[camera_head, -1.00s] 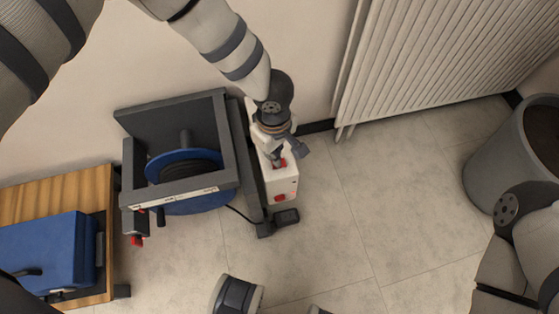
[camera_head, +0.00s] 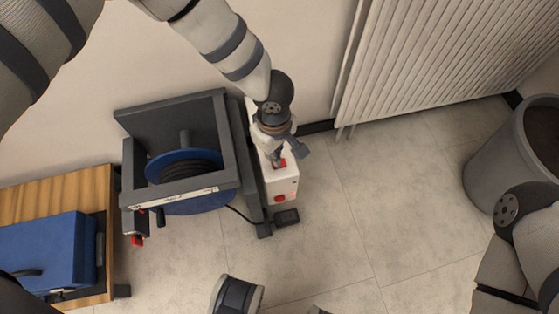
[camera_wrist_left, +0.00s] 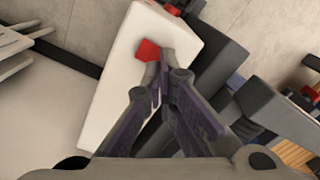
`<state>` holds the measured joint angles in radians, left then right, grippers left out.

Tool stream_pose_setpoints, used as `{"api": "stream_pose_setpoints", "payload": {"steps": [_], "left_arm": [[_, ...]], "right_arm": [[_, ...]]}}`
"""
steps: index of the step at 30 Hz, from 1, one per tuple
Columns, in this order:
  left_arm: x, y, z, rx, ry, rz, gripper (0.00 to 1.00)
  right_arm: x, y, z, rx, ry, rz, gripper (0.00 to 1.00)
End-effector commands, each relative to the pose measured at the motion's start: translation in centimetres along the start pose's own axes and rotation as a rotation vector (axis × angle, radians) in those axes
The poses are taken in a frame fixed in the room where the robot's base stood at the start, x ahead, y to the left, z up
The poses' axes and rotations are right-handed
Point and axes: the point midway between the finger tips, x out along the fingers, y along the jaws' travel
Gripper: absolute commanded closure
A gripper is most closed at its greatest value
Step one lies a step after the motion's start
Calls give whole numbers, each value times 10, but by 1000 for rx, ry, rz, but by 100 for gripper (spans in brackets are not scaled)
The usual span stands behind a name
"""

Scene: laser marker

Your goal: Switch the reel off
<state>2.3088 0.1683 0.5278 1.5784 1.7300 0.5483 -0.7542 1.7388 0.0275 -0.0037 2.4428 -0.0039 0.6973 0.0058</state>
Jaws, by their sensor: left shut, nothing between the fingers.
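The reel (camera_head: 185,165) has a blue drum in a dark grey frame, left of centre in the head view. A white control box (camera_head: 282,184) stands at its right side, with a red switch (camera_head: 283,164) on top and a red button (camera_head: 280,198) on its front. My left gripper (camera_head: 277,163) is shut, fingers down at the red switch. In the left wrist view the fingertips (camera_wrist_left: 158,75) overlap the red switch (camera_wrist_left: 147,50) on the white box (camera_wrist_left: 125,75); I cannot tell whether they touch it. The switch's position cannot be read. My right gripper's fingers do not show.
A blue case (camera_head: 45,250) sits on a wooden table (camera_head: 60,197) at the left. A white radiator (camera_head: 430,60) is on the wall, and a grey bin (camera_head: 490,170) stands at the right. A small dark pedal-like block (camera_head: 286,216) lies before the box. The floor in the middle is clear.

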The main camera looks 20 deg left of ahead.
Motion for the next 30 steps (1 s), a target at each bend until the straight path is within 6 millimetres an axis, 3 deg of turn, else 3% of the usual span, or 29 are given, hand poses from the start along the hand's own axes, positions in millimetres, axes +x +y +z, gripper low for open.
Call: {"api": "stream_pose_setpoints", "payload": {"steps": [30], "left_arm": [[15,0,0,0,0,0,100]], "right_arm": [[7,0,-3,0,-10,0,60]]}}
